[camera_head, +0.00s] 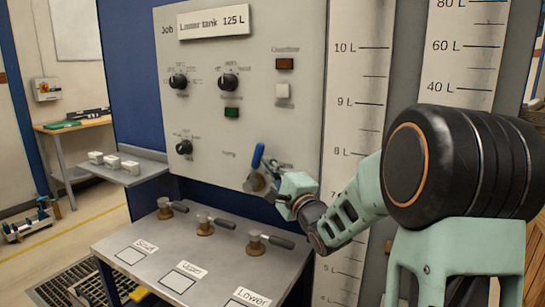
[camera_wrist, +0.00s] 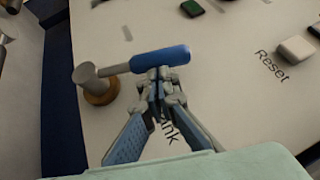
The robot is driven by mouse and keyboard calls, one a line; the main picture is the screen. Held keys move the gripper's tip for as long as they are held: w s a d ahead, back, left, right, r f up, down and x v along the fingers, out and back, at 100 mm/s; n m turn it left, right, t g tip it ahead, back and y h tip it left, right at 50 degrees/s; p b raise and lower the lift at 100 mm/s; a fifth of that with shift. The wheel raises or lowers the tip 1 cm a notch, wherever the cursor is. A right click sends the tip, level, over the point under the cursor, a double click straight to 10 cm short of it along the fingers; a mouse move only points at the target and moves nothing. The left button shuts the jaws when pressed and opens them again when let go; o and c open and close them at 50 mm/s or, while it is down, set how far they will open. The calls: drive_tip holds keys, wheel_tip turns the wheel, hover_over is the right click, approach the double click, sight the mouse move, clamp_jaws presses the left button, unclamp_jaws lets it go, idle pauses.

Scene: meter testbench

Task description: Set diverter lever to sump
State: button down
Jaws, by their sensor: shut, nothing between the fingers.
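The diverter lever has a blue handle (camera_wrist: 160,59) on a metal stem and a round brass-coloured base (camera_wrist: 100,90) on the panel. In the head view the blue handle (camera_head: 257,155) points up, leaning slightly right from its pivot. My gripper (camera_wrist: 158,80) is shut and empty. Its fingertips are right at the side of the blue handle; I cannot tell whether they touch it. In the head view my gripper (camera_head: 268,172) is beside the lever, in front of the panel, and partly hides its right side. A panel label ending in "ink" (camera_wrist: 169,132) is partly covered by my fingers.
The grey panel (camera_head: 215,145) carries several black knobs, a green button (camera_head: 232,112) and a white Reset button (camera_wrist: 296,49). Below it a bench (camera_head: 215,255) holds several lever valves. The litre scale (camera_head: 358,80) is right of the panel. A side shelf (camera_head: 125,175) is at left.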

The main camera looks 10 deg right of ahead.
sight(261, 154)
drive_tip(key=a+r+g+p, duration=0.1)
drive_tip(key=p, duration=0.1)
drive_tip(key=w+r+n+p, duration=0.1)
drive_tip(key=p, duration=0.1)
drive_tip(key=shift+a+r+g+p, duration=0.2)
drive_tip(key=shift+a+g+p, duration=0.15)
drive_tip(key=shift+g+p, duration=0.05)
drive_tip(key=a+n+g+p, duration=0.1)
drive_tip(key=p, duration=0.2)
drive_tip(key=w+p, duration=0.1)
drive_tip(key=p, duration=0.2)
drive_tip(key=shift+w+a+r+n+g+h, duration=0.3)
drive_tip(key=shift+a+r+n+g, duration=0.05)
drive_tip(key=shift+n+g, duration=0.05)
drive_tip(key=shift+w+a+n+g+h+p, duration=0.35)
drive_tip(key=shift+g+p, duration=0.25)
drive_tip(key=shift+p, duration=0.55)
drive_tip(key=shift+w+a+f+n+g+p, duration=0.15)
drive_tip(key=shift+w+a+n+g+p, duration=0.2)
drive_tip(key=shift+w+a+g+p, duration=0.45)
drive_tip(key=shift+f+h, duration=0.1)
drive_tip(key=shift+h, duration=0.15)
drive_tip(key=shift+w+a+f+p, duration=0.15)
drive_tip(key=shift+w+a+p, duration=0.2)
drive_tip(key=shift+p, duration=0.1)
